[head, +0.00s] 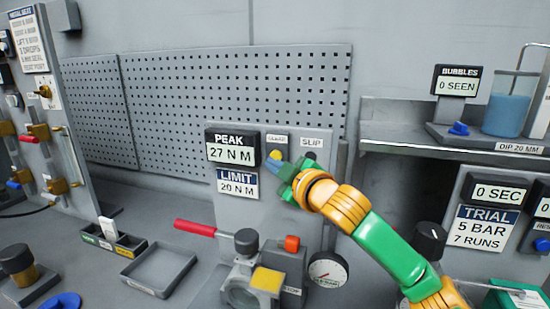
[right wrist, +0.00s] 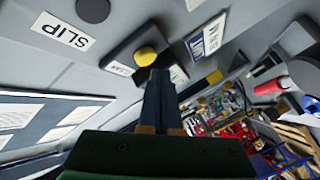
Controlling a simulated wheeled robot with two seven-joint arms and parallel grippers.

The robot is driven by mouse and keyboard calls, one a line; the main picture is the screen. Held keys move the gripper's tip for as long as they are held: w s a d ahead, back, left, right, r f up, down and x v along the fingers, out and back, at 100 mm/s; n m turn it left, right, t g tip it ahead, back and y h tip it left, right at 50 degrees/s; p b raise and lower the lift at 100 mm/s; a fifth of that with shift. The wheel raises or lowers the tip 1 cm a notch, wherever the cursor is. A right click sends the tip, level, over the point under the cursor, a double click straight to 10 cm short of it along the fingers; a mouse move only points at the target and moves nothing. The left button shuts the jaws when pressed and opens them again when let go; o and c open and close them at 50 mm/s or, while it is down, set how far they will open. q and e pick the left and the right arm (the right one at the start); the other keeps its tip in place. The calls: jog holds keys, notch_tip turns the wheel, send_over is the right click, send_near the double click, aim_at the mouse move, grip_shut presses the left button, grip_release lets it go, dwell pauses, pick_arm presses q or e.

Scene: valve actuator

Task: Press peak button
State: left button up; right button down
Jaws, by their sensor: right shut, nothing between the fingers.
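The peak display (head: 231,147) on the grey upright panel reads 27 N M. A yellow button (head: 275,155) sits just right of it, under a small white label. In the right wrist view the yellow button (right wrist: 147,57) stands out from a dark block. My right gripper (head: 273,166) is shut and empty, its fingertips right at the button's lower edge. In the right wrist view the shut fingertips (right wrist: 160,72) are just below the button; I cannot tell whether they touch it. My left gripper is not in view.
A limit plate (head: 237,184) reading 20 N M is below the display. A dark round slip lamp (head: 311,157) is to the right. A valve with a red handle (head: 195,228) and a gauge (head: 328,270) stand below. A shelf (head: 400,140) is at right.

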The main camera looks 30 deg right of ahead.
dwell(0.6)
jog(key=shift+w+d+p, duration=0.3)
jog(key=shift+w+d+r+p, duration=0.1)
jog(key=shift+w+d+p, duration=0.25)
jog(key=shift+d+p, duration=0.05)
dwell(0.9)
jog(key=shift+s+a, duration=0.55)
jog(key=shift+a, duration=0.05)
dwell(0.4)
jog(key=shift+s+a, duration=1.7)
jog(key=shift+a, duration=0.2)
